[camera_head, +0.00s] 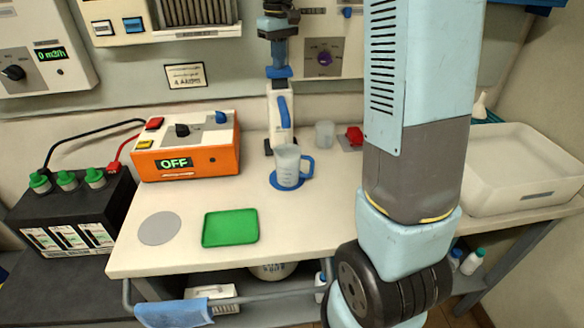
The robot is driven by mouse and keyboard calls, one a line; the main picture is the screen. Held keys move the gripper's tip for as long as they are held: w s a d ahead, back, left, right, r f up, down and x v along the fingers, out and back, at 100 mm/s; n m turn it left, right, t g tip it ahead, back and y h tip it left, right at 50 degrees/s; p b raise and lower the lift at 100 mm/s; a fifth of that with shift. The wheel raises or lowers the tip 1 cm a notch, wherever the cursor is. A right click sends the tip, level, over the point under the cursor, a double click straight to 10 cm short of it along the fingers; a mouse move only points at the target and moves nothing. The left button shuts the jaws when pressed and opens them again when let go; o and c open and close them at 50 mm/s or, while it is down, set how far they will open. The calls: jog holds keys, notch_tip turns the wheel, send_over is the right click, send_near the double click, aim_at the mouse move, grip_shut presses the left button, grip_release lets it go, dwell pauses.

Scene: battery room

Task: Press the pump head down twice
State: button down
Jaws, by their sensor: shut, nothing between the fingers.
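A white dispenser (275,122) with a blue handle stands upright at the back of the bench, near the wall. Its flat blue pump head (279,73) is at the top. My gripper (279,62) comes down from the top edge of the view, dark and blue-grey, with its fingers shut and empty. The fingertips are right over the pump head, touching it or very close; I cannot tell which. A clear measuring jug (288,165) with a blue handle stands in front of the dispenser on a blue disc (287,186).
An orange box (187,162) reading OFF is left of the dispenser. A clear cup (325,134) and a red object (355,135) are to its right. A green tray (230,228) and grey disc (160,228) lie in front. My arm blocks the right; a white basin (520,190) is beyond.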

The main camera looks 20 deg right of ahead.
jog(key=shift+f, duration=1.4)
jog(key=shift+r, duration=2.75)
jog(key=shift+f, duration=0.15)
jog(key=shift+f, duration=0.35)
jog(key=shift+f, duration=0.35)
